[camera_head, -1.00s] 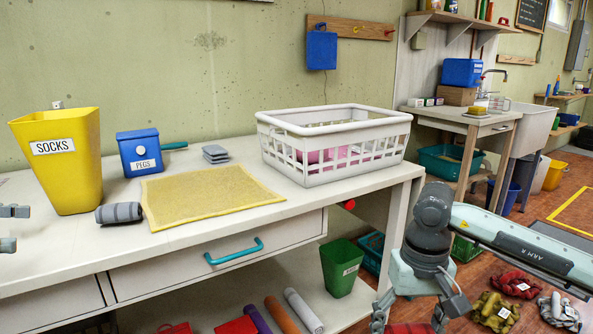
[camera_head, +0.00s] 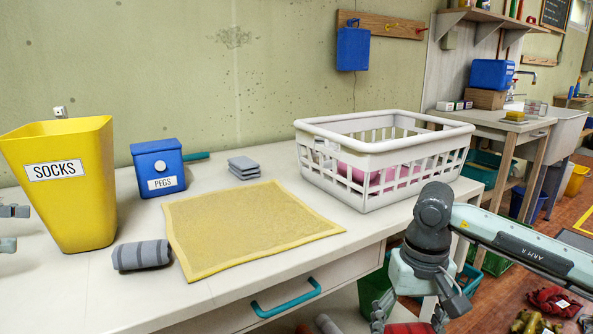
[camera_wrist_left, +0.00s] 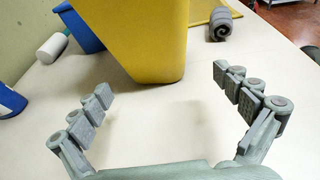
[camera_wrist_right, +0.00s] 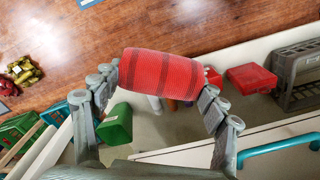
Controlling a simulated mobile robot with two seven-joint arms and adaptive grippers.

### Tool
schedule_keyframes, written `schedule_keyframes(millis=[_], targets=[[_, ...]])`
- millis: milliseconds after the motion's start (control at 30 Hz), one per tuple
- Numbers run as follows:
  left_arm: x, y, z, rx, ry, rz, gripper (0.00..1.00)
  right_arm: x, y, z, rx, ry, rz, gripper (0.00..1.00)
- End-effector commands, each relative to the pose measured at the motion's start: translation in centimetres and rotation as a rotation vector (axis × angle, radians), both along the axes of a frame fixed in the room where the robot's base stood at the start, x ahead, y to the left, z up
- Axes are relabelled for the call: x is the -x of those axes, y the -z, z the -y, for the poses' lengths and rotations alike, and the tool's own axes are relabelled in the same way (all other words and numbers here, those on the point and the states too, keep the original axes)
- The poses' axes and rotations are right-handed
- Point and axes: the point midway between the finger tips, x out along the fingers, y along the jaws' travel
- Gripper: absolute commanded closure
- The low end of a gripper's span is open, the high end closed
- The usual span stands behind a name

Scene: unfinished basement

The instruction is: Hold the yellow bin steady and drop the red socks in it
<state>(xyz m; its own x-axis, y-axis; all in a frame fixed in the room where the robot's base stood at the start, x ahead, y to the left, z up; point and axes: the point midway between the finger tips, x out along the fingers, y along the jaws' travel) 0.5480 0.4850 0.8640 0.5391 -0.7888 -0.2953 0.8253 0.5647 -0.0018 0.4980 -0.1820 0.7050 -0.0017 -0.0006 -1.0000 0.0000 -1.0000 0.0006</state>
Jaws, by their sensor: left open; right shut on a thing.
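The yellow bin (camera_head: 85,208), labelled SOCKS, stands upright on the table at the left. In the left wrist view its lower part (camera_wrist_left: 140,40) is beyond my open fingers, apart from them. My left gripper (camera_head: 12,228) is open and empty at the left edge, beside the bin; it also shows in the left wrist view (camera_wrist_left: 162,85). My right gripper (camera_wrist_right: 160,88) is shut on the rolled red socks (camera_wrist_right: 162,80), held in front of the table. In the head view only a red bit of them (camera_head: 408,328) shows at the bottom edge.
Rolled grey socks (camera_head: 142,255) lie just right of the bin, beside a yellow cloth (camera_head: 245,222). A blue PEGS box (camera_head: 158,166), folded grey cloths (camera_head: 243,167) and a white basket (camera_head: 385,150) stand behind. The table's front is clear. A teal drawer handle (camera_head: 286,300) sticks out below.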

Motion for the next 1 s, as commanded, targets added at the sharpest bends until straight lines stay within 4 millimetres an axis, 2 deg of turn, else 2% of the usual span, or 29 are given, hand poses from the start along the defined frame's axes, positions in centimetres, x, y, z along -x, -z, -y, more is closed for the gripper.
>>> schedule_keyframes(millis=[267, 633, 800, 1000], targets=[[-0.4, 0.5, 0.6, -0.002, 0.000, 0.000, 0.00, 0.0, 0.6, 0.0, 0.000, 0.000, 0.000, 0.56], [-3.1, 2.3, 4.7, -0.003, 0.003, -0.003, 0.00, 0.0, 3.3, 0.0, 0.000, 0.000, 0.000, 0.56], [-4.1, 3.0, 6.0, -0.002, 0.002, 0.003, 0.00, 0.0, 6.2, 0.0, 0.000, 0.000, 0.000, 0.56], [-4.9, 3.2, 7.2, -0.002, 0.002, 0.002, 0.00, 0.0, 8.4, 0.0, 0.000, 0.000, 0.000, 0.56]])
